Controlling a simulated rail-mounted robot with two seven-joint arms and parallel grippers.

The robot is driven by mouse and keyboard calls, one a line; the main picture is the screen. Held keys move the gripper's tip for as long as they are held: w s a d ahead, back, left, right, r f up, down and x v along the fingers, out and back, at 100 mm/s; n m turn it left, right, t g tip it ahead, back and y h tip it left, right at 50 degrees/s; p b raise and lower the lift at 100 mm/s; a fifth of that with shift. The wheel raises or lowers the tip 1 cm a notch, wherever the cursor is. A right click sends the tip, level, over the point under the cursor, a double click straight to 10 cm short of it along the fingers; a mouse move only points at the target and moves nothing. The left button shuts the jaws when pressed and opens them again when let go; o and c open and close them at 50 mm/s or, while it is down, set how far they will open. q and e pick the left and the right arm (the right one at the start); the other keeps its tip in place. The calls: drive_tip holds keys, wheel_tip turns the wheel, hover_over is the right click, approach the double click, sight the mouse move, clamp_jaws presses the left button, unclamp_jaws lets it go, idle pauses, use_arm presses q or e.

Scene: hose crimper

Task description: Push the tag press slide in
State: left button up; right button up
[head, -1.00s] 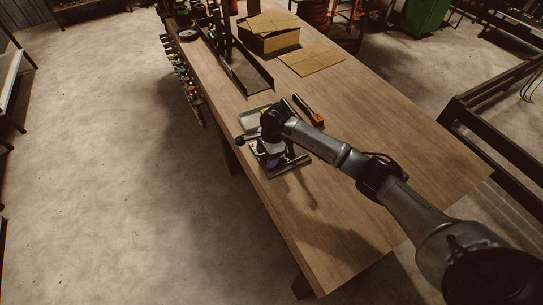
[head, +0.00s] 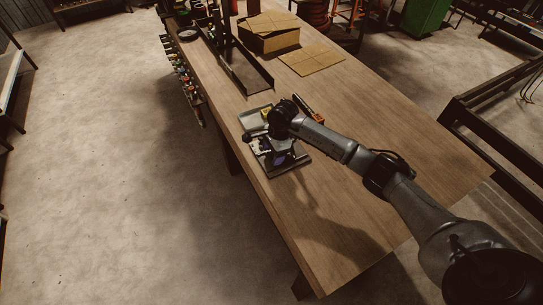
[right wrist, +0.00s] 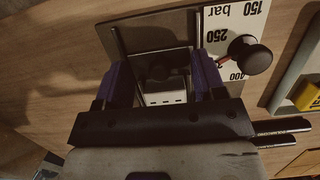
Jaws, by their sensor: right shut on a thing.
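The tag press (head: 292,165) sits on the wooden workbench near its left long edge. It is a small metal device on a dark base plate. My right gripper (head: 280,156) is over it, reaching down, and its wrist hides much of the press. In the right wrist view, my right gripper (right wrist: 165,88) has its two blue-padded fingers apart, on either side of a dark block with a pale front, which I take for the press slide (right wrist: 165,98). The grip is closed on it. How far in the slide stands is hard to tell. My left gripper is not in view.
A black ball knob (right wrist: 248,55) stands right of the fingers, over a white plate (right wrist: 222,25) with bar figures. A orange-and-black tool (head: 310,108) lies behind the wrist. A long dark tray (head: 248,72) and a cardboard box (head: 270,38) stand farther back. The bench's near right is clear.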

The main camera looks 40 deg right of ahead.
drive_tip(key=shift+s+d+f, duration=0.1)
drive_tip(key=shift+s+d, duration=0.1)
drive_tip(key=shift+d, duration=0.45)
